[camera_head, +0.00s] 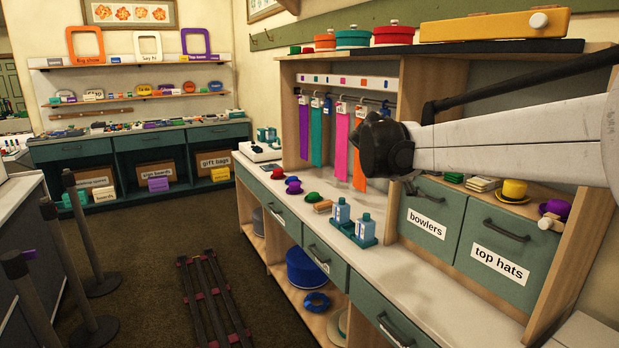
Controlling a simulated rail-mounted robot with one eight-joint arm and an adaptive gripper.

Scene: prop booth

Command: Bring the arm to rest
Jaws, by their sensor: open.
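My arm comes in from the right edge as a long pale link. It ends in the black end piece that I take for my gripper (372,145), in mid-air over the counter, in front of the rack of hanging ties. Its fingers are hard to make out against the black body. No held object shows in it.
Below the arm is the counter (390,257), with small hats, a teal tray (352,238) holding bottles, and drawers marked bowlers (426,222) and top hats (500,262). A dark slatted rack (212,300) lies on the floor. Posts (90,235) stand at left.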

